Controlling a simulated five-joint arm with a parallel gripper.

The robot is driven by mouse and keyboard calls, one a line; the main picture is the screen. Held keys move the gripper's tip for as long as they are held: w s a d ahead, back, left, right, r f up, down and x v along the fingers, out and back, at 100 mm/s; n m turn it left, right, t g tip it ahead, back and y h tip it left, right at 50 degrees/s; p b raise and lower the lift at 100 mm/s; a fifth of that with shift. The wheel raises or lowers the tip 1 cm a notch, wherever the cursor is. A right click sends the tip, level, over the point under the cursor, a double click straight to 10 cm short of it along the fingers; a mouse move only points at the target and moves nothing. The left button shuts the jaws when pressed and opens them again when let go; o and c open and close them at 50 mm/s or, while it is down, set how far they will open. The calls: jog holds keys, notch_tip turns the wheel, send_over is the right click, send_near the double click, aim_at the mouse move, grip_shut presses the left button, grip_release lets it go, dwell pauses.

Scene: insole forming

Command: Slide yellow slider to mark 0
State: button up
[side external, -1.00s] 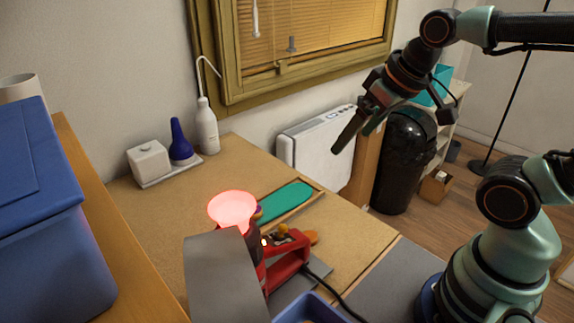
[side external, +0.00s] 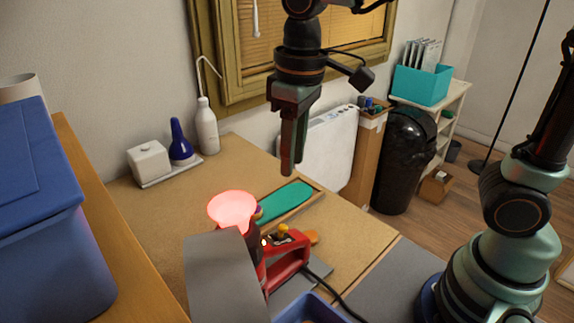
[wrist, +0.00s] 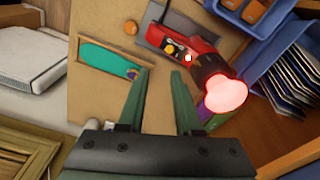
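The red heat tool (side external: 290,262) lies on the workbench, its wide end (side external: 232,207) glowing pink-red. The yellow slider (side external: 283,229) is a small knob on top of its body. In the wrist view the tool (wrist: 200,45) is beyond my fingertips, with the yellow slider (wrist: 169,48) near a small bright light. Mark 0 is too small to make out. My gripper (side external: 289,172) hangs fingers down above the bench, clear of the tool. The wrist view shows the two fingers (wrist: 161,72) apart with nothing between them.
A teal insole (side external: 286,202) lies in a shallow wooden frame beside the tool. A grey panel (side external: 222,275) stands in front of it. A blue tray (side external: 303,312) is at the near edge. A white bottle (side external: 207,128) stands at the back.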

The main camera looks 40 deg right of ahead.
aim_at(283, 226)
jog(key=shift+n+g, duration=0.3)
jog(key=shift+g, duration=0.1)
jog(key=f, duration=0.4)
jog(key=a+f, duration=0.1)
jog(key=f, duration=0.3)
jog(key=a+f, duration=0.1)
jog(key=f, duration=0.3)
jog(key=shift+a+f, duration=0.1)
jog(key=shift+f, duration=0.15)
grip_shut()
dwell(0.8)
